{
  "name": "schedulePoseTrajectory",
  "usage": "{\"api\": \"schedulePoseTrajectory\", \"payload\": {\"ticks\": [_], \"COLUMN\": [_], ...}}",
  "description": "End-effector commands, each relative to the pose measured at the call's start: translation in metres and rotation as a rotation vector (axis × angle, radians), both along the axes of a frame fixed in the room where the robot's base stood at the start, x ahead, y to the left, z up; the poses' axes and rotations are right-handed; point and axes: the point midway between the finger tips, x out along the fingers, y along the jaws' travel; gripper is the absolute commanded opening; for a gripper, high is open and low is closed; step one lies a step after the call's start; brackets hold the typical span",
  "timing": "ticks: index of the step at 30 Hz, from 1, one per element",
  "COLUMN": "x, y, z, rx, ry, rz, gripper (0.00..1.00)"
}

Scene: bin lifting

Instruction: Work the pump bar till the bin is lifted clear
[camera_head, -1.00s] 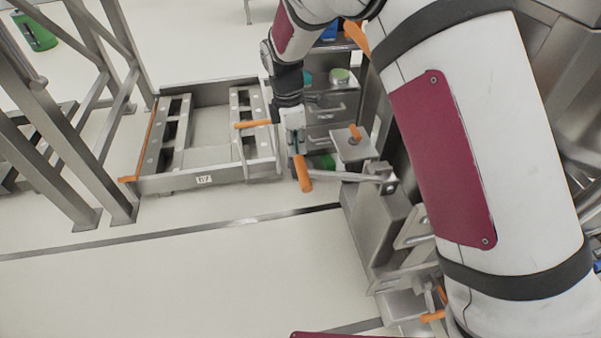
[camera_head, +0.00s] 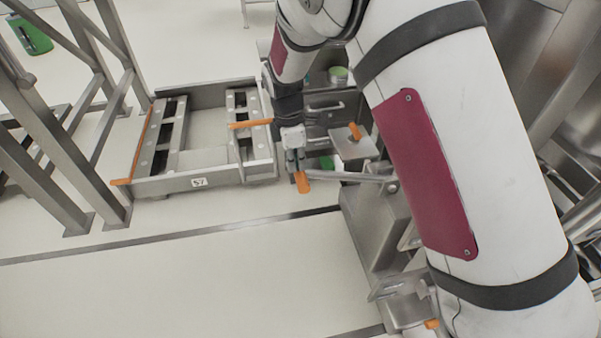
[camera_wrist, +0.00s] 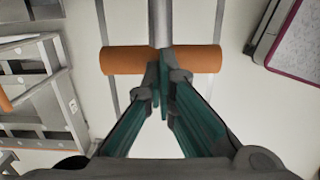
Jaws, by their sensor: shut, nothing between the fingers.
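The pump bar (camera_head: 350,177) is a grey rod running left from a grey pump unit (camera_head: 375,225), with an orange grip (camera_head: 303,183) on its end. In the wrist view the orange grip (camera_wrist: 120,60) lies crosswise ahead of the fingers, with the grey rod (camera_wrist: 160,22) beyond it. My gripper (camera_wrist: 162,105) is shut and empty, its tips at the near edge of the grip; contact is unclear. In the head view my gripper (camera_head: 297,168) is right at the grip. A low metal frame (camera_head: 205,183) labelled 57, seemingly the bin, stands at left, apparently at floor level.
An orange handle (camera_head: 250,124) sits on the frame's right side. Another orange knob (camera_head: 355,131) stands on a grey block behind the bar. Tall metal legs (camera_head: 108,120) stand at left. The floor in front (camera_head: 190,275) is clear.

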Motion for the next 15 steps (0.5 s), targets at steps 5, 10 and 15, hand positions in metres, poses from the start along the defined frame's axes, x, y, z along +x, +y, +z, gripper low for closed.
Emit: {"api": "schedulePoseTrajectory", "payload": {"ticks": [5, 10, 15], "x": [0.000, 0.000, -0.001], "y": [-0.003, -0.003, -0.004], "z": [-0.001, -0.004, -0.019], "rx": [-0.004, -0.005, -0.007], "ry": [0.003, 0.004, 0.005], "rz": [-0.001, -0.001, -0.002], "gripper": [0.00, 0.00, 0.00]}}
